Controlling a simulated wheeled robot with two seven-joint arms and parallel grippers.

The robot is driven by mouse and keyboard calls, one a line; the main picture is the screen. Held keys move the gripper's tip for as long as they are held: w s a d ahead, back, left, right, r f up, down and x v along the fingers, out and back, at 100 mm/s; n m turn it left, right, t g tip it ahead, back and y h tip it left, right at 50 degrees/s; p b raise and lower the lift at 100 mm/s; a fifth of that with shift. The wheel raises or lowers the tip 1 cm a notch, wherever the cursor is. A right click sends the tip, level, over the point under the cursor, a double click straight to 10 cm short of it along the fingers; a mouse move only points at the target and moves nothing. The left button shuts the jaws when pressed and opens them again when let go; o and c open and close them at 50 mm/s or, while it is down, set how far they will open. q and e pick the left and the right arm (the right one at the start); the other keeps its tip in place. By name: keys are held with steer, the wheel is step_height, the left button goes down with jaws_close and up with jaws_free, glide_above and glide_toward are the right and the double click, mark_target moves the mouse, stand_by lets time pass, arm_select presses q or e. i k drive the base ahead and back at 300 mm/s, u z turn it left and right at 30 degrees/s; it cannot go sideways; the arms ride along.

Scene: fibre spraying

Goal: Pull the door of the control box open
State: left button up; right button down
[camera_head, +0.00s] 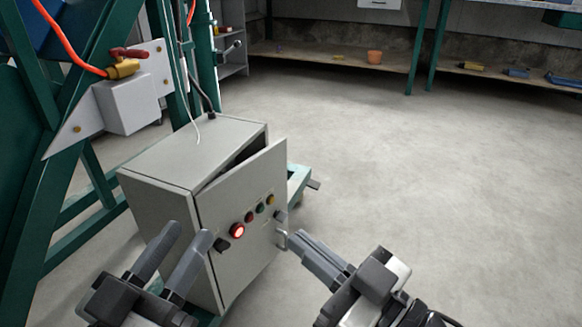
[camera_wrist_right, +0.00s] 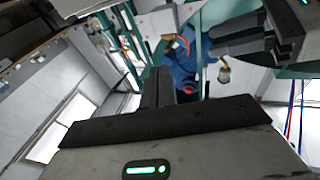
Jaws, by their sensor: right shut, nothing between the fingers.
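The grey control box (camera_head: 155,205) stands at the left in the head view. Its door (camera_head: 245,215) is ajar, with a dark gap along the top towards its right end. The door bears a lit red button, small coloured buttons and a small handle (camera_head: 281,238) at its right edge. My right gripper (camera_head: 293,238) is shut and empty, its fingertips close beside the handle; I cannot tell whether they touch. My left gripper (camera_head: 192,229) is open and empty in front of the box's lower left. In the right wrist view, I cannot make out the box.
A green frame (camera_head: 60,130) stands left of and behind the box, carrying a grey plate with a brass valve (camera_head: 124,68) and orange hose. Shelves with an orange pot (camera_head: 374,57) line the back. The floor (camera_head: 430,170) to the right is clear.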

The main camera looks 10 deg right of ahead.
mark_target(227, 202)
steer(key=z, duration=1.85)
steer(key=i, duration=1.95)
steer(key=u, duration=3.7)
steer(key=i, duration=0.5)
